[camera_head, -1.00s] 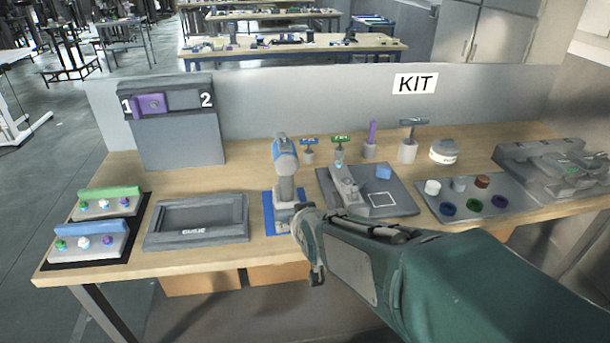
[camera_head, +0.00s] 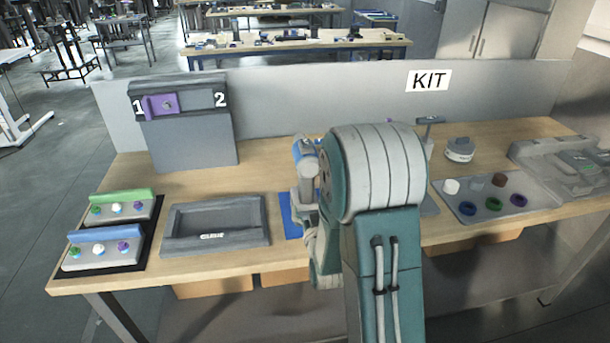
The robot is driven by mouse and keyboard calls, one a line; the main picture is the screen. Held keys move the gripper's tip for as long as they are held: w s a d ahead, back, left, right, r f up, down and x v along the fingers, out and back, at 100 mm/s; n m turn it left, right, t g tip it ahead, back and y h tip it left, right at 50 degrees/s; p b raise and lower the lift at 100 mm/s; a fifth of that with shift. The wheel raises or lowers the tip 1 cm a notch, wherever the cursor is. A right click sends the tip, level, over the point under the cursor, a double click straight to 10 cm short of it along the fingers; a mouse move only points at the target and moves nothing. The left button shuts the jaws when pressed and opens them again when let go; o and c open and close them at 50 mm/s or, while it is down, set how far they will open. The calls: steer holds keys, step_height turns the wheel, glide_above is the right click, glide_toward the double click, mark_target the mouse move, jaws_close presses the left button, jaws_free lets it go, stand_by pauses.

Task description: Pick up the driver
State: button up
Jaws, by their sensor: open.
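The driver (camera_head: 303,152), with a blue and grey head and a grey body, stands upright on a blue mat (camera_head: 290,222) near the middle of the workbench. Its right side and lower part are partly hidden by my arm. My arm's large grey and teal joint stands up just right of the driver in the picture, with a link running down to the bottom edge. A smaller section of my arm shows below the driver, in front of the bench edge. My gripper's fingers cannot be made out; they are hidden behind the arm or out of frame.
Two button panels (camera_head: 107,251) sit at the far left. A grey box with a purple slider (camera_head: 160,106) stands behind. A parts tray (camera_head: 470,214) and a round container (camera_head: 459,148) are on the right.

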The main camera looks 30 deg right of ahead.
mark_target(308, 192)
steer(key=x, duration=0.2)
steer(key=shift+w+a, duration=0.1)
steer(key=shift+w, duration=0.35)
steer(key=x, duration=0.2)
steer(key=d+x, duration=0.1)
steer(key=x, duration=0.2)
steer(key=shift+r, duration=0.2)
steer(key=shift+w+d, duration=0.1)
steer(key=shift+w, duration=0.4)
jaws_close()
steer(key=shift+r, duration=0.15)
